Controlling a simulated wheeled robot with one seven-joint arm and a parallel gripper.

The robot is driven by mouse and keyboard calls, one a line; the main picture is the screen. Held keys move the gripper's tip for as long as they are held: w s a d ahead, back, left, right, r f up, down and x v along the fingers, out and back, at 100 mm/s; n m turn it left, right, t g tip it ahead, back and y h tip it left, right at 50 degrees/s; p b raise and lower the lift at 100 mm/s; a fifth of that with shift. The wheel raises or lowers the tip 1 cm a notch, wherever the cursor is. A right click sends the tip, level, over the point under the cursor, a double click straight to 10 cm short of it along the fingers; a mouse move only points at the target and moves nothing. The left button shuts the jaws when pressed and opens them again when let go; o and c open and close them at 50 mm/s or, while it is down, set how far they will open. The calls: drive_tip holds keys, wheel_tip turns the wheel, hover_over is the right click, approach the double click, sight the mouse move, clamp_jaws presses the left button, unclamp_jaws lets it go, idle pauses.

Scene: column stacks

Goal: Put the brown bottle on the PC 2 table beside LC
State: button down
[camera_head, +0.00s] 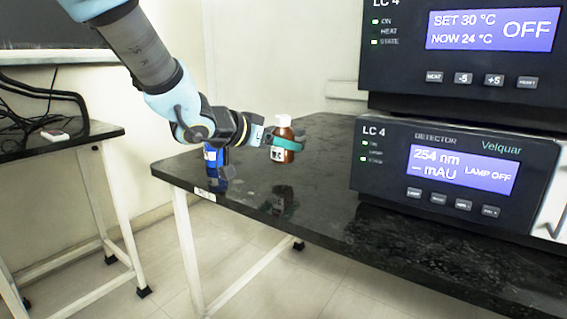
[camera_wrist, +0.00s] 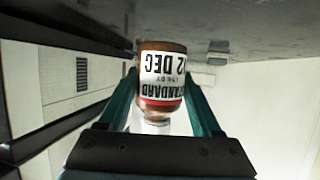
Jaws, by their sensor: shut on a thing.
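The brown bottle (camera_head: 283,153) has a white cap and a white label, and it is upright. My gripper (camera_head: 286,142) is shut on it, with teal fingers on either side. The bottle hangs a little above the black table (camera_head: 325,205), and its reflection shows below it with a gap. In the wrist view, the bottle (camera_wrist: 163,67) appears upside down between the fingers (camera_wrist: 163,90), its label reading "STANDARD" and "12 DEC". A small white tag (camera_head: 204,194) is on the table's front edge near the left corner; its writing is too small to read.
A blue bottle (camera_head: 212,158) stands near the table's left corner, partly behind my gripper. The stacked LC 4 units (camera_head: 452,170) fill the right side. Bare tabletop lies between them. A second black table (camera_head: 88,135) with cables stands at left, across a floor gap.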

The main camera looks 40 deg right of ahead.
sight(274, 156)
drive_tip(key=shift+f+b, duration=0.45)
drive_tip(key=shift+f, duration=1.2)
drive_tip(key=shift+f, duration=0.1)
drive_tip(key=shift+c, duration=0.4)
unclamp_jaws()
